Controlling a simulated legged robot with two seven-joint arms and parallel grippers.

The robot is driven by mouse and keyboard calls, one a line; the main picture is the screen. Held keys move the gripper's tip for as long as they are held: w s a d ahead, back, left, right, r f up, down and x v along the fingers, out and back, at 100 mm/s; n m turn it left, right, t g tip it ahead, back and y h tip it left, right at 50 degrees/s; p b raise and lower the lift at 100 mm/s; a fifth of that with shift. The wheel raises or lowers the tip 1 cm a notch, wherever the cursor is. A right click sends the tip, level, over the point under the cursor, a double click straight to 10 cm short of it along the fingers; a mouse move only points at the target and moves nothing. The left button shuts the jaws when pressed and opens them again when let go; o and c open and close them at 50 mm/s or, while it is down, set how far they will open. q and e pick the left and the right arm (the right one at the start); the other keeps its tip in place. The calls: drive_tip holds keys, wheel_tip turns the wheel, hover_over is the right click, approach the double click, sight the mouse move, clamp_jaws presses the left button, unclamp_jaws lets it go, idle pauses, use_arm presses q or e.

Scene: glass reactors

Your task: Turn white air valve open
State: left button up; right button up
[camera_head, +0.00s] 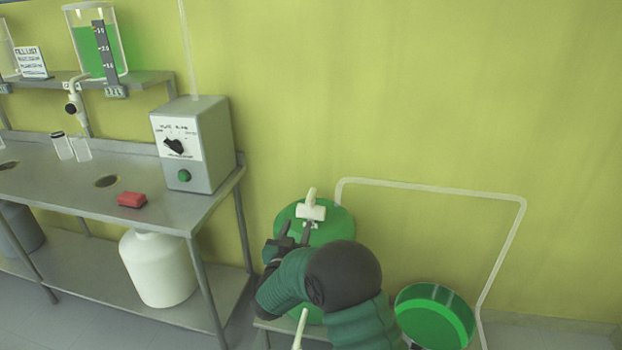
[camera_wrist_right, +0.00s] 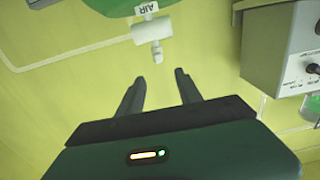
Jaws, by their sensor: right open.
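The white air valve (camera_head: 311,207) sits on top of a green tank (camera_head: 340,221) in the head view, with its handle standing upward. In the right wrist view the white valve (camera_wrist_right: 151,30) bears the label AIR, and the green tank (camera_wrist_right: 112,6) shows at the top edge. My right gripper (camera_head: 294,232) is just below and left of the valve in the head view. In the right wrist view the right gripper (camera_wrist_right: 158,78) has its two fingers apart, with nothing between them, and the valve lies beyond the fingertips. My left gripper is not in view.
A metal bench (camera_head: 60,193) on the left holds a grey control box (camera_head: 212,140) and a red block (camera_head: 132,200). A white jug (camera_head: 157,268) stands below it. A clear tube (camera_head: 430,188) runs along the wall. A round green vessel (camera_head: 435,316) is at lower right.

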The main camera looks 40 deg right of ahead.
sight(311, 193)
drive_tip(key=b+x, duration=0.2)
drive_tip(key=x, duration=1.3)
drive_tip(key=shift+w+d+b, duration=0.15)
drive_tip(key=shift+d+b, duration=0.25)
drive_tip(key=shift+w+d+r, duration=0.2)
drive_tip(key=shift+w+d, duration=0.2)
drive_tip(key=shift+d, duration=0.05)
clamp_jaws()
